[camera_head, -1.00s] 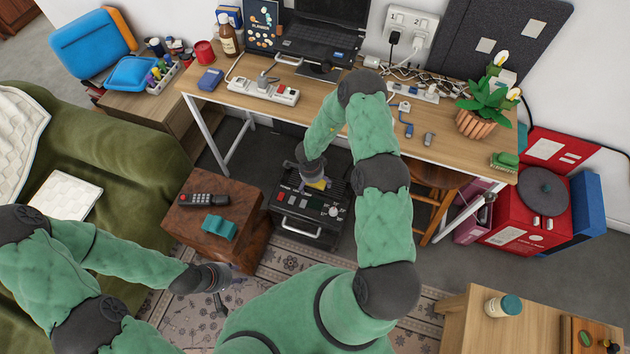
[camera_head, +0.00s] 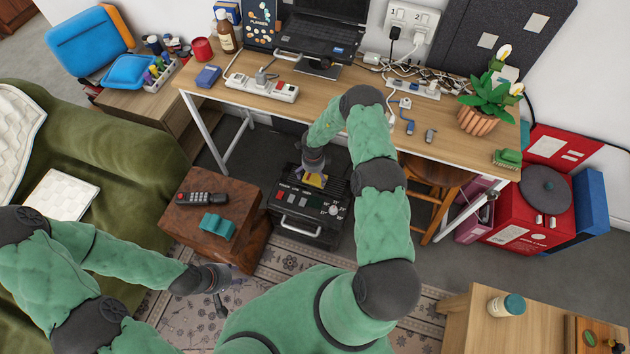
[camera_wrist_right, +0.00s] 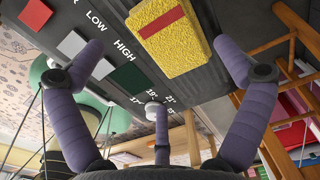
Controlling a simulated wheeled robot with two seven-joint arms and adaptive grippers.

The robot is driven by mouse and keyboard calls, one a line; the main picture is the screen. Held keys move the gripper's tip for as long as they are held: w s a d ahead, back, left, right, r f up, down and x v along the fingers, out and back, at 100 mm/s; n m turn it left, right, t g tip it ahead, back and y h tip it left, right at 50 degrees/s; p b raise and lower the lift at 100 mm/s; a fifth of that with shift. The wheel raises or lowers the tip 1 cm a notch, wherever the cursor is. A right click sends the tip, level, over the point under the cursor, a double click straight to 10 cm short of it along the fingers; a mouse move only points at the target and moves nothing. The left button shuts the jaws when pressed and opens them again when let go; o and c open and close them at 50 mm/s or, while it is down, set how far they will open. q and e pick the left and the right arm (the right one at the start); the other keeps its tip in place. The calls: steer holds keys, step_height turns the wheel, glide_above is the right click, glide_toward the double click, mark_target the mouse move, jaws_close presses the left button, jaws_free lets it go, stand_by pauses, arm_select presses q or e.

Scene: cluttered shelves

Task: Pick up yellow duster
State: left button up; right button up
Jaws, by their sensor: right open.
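The yellow duster (camera_head: 315,180) lies on top of the black heater-like box (camera_head: 300,232) under the desk. In the right wrist view the duster (camera_wrist_right: 170,38) is a textured yellow block with a red stripe, resting on the dark panel beside printed labels. My right gripper (camera_head: 313,172) is just over it and partly hides it in the head view. In the wrist view its purple fingers (camera_wrist_right: 158,60) are spread wide on either side of the duster, with nothing between them held. My left gripper (camera_head: 218,292) hangs low over the rug at lower left, away from the duster; its fingers are too small to judge.
The desk (camera_head: 350,110), with a laptop, cables and potted plant, stands behind the box. A brown side table (camera_head: 190,222) with a remote is close on its left. A wooden chair (camera_head: 440,190) is on its right. The patterned rug (camera_head: 280,262) in front is partly clear.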

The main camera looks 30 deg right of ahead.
mark_target(314, 180)
steer(key=shift+d+f+b, duration=0.15)
steer(key=shift+f+b, duration=1.35)
steer(key=shift+f, duration=1.1)
steer(key=shift+c, duration=0.3)
steer(key=c, duration=0.9)
